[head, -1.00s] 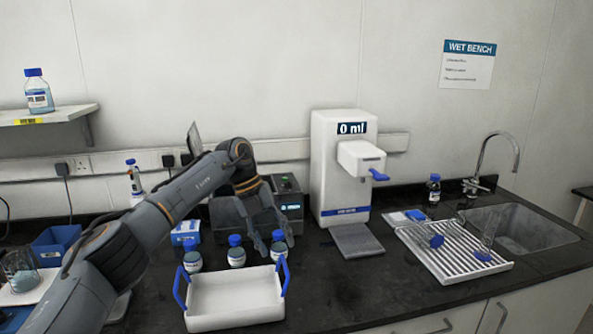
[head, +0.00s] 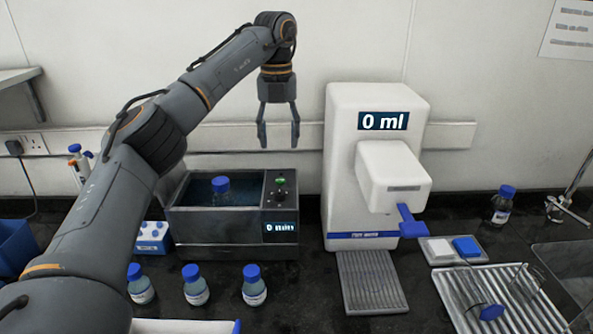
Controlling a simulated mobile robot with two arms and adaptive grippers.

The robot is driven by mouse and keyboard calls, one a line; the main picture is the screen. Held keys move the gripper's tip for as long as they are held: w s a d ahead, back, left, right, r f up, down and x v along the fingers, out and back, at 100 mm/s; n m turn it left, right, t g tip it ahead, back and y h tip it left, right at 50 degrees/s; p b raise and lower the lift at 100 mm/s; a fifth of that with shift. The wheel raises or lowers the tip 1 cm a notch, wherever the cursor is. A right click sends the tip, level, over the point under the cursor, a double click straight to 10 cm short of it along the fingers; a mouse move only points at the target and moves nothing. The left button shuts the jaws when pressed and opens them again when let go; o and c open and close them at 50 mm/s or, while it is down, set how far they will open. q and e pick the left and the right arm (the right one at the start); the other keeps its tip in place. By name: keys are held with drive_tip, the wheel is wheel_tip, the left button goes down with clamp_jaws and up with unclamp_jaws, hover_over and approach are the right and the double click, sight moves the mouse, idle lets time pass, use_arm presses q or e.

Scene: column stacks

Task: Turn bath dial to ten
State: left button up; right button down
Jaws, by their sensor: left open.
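The bath (head: 225,248) is a dark grey box on the bench. A blue-capped bottle (head: 221,191) stands in its open basin. The bath's right panel carries a small dark dial (head: 281,197) below a green light, and a display (head: 281,227) that starts with 0; its smaller text is hard to read. My left gripper (head: 279,143) is open and empty, with fingers pointing down, and appears above the dial panel, apart from it. My right gripper is not in view.
Blue-capped bottles (head: 195,286) stand in a row in front of the bath. A white dispenser (head: 375,110) reading 0 ml stands to its right. A blue-and-white rack (head: 153,238) is at its left. A drying rack (head: 500,300) lies at the right.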

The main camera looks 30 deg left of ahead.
sight(280, 189)
use_arm(q)
drive_tip(key=f, duration=0.2)
drive_tip(key=s+f+p, duration=0.1)
drive_tip(key=f, duration=0.1)
drive_tip(key=shift+f, duration=0.1)
drive_tip(key=f, duration=0.2)
drive_tip(key=f+p, duration=0.1)
drive_tip(key=f, duration=0.2)
drive_tip(key=f+p, duration=0.1)
drive_tip(key=f, duration=0.2)
drive_tip(key=shift+w, duration=0.35)
drive_tip(key=shift+s+f, duration=0.1)
drive_tip(key=shift+f, duration=0.5)
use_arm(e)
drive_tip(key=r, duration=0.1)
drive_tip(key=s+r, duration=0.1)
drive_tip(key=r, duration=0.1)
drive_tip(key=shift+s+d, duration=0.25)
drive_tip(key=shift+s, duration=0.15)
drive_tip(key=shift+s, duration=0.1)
use_arm(q)
clamp_jaws()
